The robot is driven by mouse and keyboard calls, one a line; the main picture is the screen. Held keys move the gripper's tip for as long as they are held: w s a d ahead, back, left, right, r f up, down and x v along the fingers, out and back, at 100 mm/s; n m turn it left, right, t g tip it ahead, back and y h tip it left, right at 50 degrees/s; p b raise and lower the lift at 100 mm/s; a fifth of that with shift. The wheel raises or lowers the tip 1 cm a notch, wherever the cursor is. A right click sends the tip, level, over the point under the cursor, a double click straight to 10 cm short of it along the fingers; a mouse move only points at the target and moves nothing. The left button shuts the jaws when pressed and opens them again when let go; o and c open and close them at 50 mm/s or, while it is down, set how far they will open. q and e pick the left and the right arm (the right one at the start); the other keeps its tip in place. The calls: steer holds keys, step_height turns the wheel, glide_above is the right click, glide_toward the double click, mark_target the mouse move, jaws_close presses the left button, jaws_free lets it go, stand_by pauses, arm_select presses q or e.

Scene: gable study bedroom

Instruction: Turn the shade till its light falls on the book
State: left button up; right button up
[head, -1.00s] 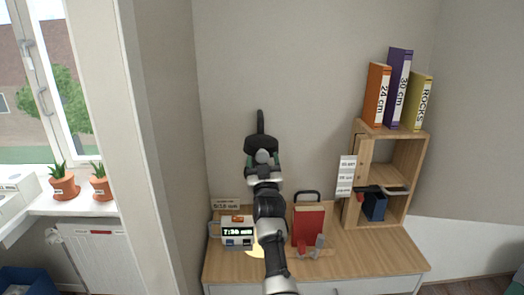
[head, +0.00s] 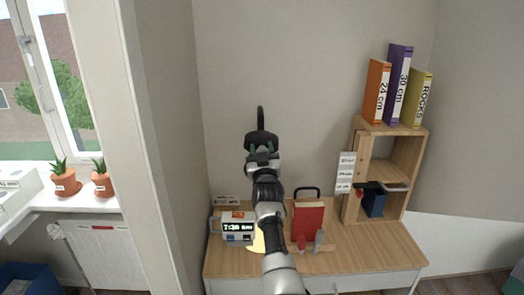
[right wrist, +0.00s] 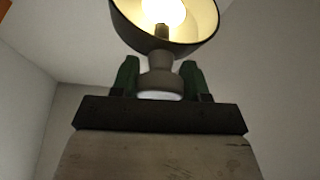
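The lamp's shade shows in the right wrist view (right wrist: 195,38), a dark bowl with a lit bulb and a pale neck. My right gripper (right wrist: 160,80) has its green fingers on both sides of this neck, seemingly touching it. In the head view my right gripper (head: 263,148) is up against the wall side, and my arm hides most of the lamp. The red book (head: 308,222) stands on the desk, right of my arm. A yellow light patch (head: 257,241) lies on the desk left of the book. My left gripper is not in view.
Small red and grey items (head: 310,242) are in front of the book. A wooden shelf (head: 400,160) with binders on top stands at the right. The desk's front right (head: 375,250) is clear.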

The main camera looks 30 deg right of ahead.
stand_by(0.4)
steer(key=shift+m+g+h+b, duration=0.4)
steer(key=shift+m+h+b, duration=0.45)
steer(key=shift+m, duration=0.95)
steer(key=shift+s+d+r+m+g+h, duration=0.1)
steer(key=shift+m+g+h, duration=0.4)
steer(key=shift+m, duration=0.8)
steer(key=shift+d+m+g+h, duration=0.1)
steer(key=shift+m+g+h, duration=0.4)
steer(key=shift+m, duration=0.8)
steer(key=o, duration=0.9)
steer(key=shift+f, duration=0.2)
